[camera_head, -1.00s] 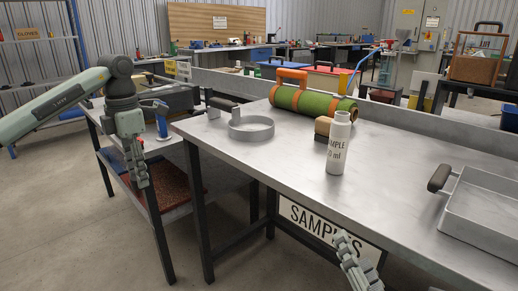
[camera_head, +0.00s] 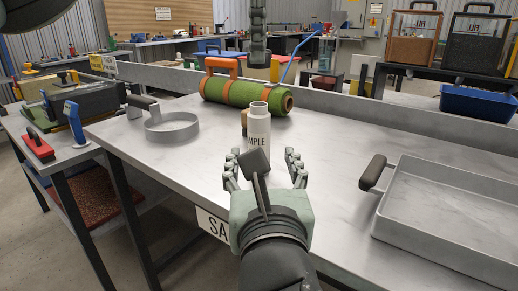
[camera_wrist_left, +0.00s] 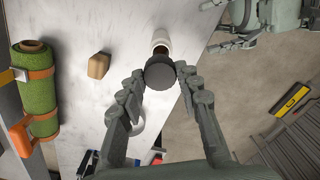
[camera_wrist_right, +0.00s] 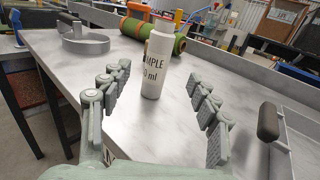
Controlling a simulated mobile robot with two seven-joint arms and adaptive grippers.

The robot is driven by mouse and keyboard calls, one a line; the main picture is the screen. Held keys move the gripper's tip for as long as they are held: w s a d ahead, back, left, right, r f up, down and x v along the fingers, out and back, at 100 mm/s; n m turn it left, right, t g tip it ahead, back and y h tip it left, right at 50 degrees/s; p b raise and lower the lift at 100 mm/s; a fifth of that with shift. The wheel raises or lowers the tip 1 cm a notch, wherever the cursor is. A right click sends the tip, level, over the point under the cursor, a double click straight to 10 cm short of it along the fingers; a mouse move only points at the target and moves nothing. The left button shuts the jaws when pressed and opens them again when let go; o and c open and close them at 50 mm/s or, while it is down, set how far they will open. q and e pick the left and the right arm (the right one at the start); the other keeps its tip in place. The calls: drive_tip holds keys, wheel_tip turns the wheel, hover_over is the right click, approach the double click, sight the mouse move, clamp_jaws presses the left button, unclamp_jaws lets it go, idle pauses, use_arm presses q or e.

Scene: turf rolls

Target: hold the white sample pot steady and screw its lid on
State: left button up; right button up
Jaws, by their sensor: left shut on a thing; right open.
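The white sample pot (camera_head: 258,139) stands upright and open on the metal table. It also shows in the right wrist view (camera_wrist_right: 157,65) and the left wrist view (camera_wrist_left: 161,40). My right gripper (camera_head: 262,160) is open in front of it; in the right wrist view its fingers (camera_wrist_right: 158,78) are spread, with the pot standing beyond, not gripped. My left gripper (camera_head: 258,42) hangs above the pot, shut on the dark round lid (camera_wrist_left: 160,74). In the head view the lid (camera_head: 259,61) is a dark shape at its fingertips, clear of the pot.
A green turf roll (camera_head: 245,92) with orange straps lies behind the pot. A tan block (camera_wrist_left: 98,66) sits close to the pot. A grey ring (camera_head: 172,127) is at left, a shallow metal tray (camera_head: 445,232) at right. The table between is bare.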

sight(260, 135)
drive_tip(key=shift+s+a, duration=0.1)
idle(0.3)
drive_tip(key=w, duration=1.2)
drive_tip(key=shift+a, duration=0.25)
clamp_jaws()
